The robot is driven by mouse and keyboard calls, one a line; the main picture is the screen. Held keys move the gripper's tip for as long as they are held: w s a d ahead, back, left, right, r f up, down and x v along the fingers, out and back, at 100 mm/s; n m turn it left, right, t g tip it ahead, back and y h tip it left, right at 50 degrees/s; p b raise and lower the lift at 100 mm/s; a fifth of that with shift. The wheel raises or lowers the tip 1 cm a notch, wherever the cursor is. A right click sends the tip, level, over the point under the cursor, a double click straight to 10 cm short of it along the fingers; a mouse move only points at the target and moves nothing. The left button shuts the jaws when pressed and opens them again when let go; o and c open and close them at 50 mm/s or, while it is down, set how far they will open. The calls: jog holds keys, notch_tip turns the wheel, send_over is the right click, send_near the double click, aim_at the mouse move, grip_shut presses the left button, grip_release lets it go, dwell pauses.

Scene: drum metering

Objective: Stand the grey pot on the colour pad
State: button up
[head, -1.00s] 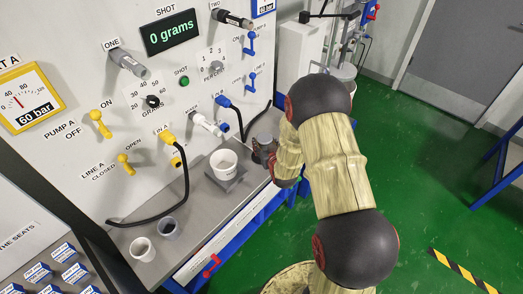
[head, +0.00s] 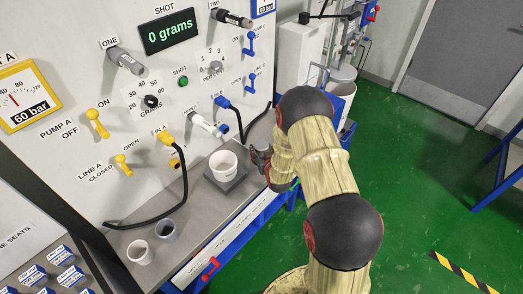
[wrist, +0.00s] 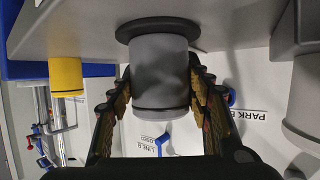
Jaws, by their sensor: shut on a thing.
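A grey pot (wrist: 158,78) stands between the two fingers of my gripper (wrist: 160,92) in the wrist view, which looks upside down. My gripper is shut on the pot's sides. A dark round disc (wrist: 158,27) lies at the pot's base, against the bench; it may be the colour pad, and I cannot tell whether the pot rests on it. In the head view my gripper (head: 266,168) is at the bench's right part, partly hidden by my arm, with a grey shape (head: 260,155) in it.
A white pot (head: 223,163) stands on a square block (head: 232,185) left of my gripper. A yellow pot (wrist: 66,76) shows in the wrist view. The panel with hoses rises behind the bench.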

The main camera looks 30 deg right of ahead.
jog(key=o, duration=1.4)
jog(key=shift+f, duration=0.1)
jog(key=shift+c, duration=0.2)
